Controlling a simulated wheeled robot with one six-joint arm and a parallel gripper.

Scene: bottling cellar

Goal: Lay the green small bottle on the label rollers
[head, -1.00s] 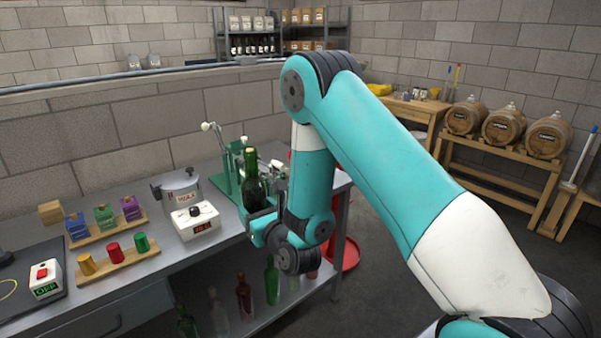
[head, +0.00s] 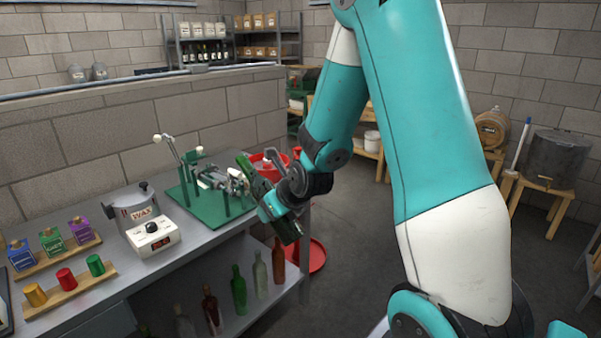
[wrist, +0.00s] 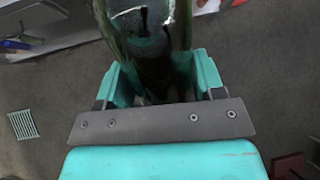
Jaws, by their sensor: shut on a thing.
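My gripper (head: 268,208) is shut on the dark green bottle (head: 251,174), in the air by the right end of the bench. The bottle is tilted, one end up to the left and the other down to the right; my fingers hide its middle. In the wrist view the bottle (wrist: 150,50) runs up between both teal fingers. The label rollers (head: 222,180) are on a green-based stand (head: 203,208) on the bench, just left of the bottle. In the head view the bottle appears apart from them, though depth is hard to judge.
A wax pot (head: 137,205) and a white control box (head: 153,236) stand left of the stand. Coloured blocks and caps sit further left. Several bottles (head: 239,290) stand on the lower shelf. A red bucket (head: 270,163) shows behind the held bottle.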

